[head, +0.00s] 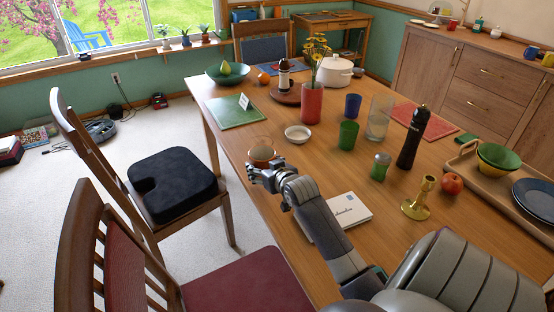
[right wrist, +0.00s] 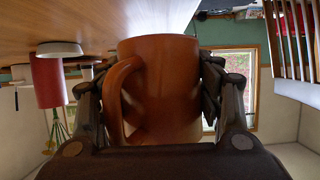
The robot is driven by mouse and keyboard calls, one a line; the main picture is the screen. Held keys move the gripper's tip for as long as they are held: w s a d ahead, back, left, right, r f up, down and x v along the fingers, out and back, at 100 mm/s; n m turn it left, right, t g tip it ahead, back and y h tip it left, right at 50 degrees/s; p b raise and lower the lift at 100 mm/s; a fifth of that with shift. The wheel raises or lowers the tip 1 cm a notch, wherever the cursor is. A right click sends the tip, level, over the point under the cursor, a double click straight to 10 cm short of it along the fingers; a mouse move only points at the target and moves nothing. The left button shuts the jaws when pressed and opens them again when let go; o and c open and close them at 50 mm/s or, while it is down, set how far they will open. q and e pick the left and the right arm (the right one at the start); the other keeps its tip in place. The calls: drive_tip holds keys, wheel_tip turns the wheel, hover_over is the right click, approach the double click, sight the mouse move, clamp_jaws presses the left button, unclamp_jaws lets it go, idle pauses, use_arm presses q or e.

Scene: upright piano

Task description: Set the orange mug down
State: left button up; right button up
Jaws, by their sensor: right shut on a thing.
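The orange mug (head: 262,150) is at the near left edge of the wooden dining table. My right gripper (head: 262,172) is shut on it, reaching in from the table's edge side. In the right wrist view, which looks upside down, the orange mug (right wrist: 165,88) fills the middle between the two fingers (right wrist: 160,105), with its handle on the picture's left. I cannot tell whether the mug's base touches the tabletop. My left gripper is not in view.
A white saucer-like dish (head: 298,134) lies right of the mug, with a red vase (head: 311,104) behind it. A white book (head: 341,216) lies nearer. A green placemat (head: 235,111) lies behind the mug. Bare wood (head: 255,130) surrounds the mug. A chair with a black cushion (head: 172,183) stands left.

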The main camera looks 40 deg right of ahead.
sight(271, 155)
drive_tip(key=w+d, duration=0.1)
drive_tip(key=d, duration=0.1)
drive_tip(key=w+d, duration=0.1)
drive_tip(key=d, duration=0.1)
drive_tip(key=w+d, duration=0.1)
drive_tip(key=d, duration=0.1)
drive_tip(key=shift+f, duration=2)
drive_tip(key=shift+f, duration=0.1)
drive_tip(key=o, duration=1.3)
drive_tip(key=shift+f, duration=0.1)
drive_tip(key=shift+c, duration=0.2)
drive_tip(key=shift+r, duration=0.25)
drive_tip(key=shift+v, duration=3.75)
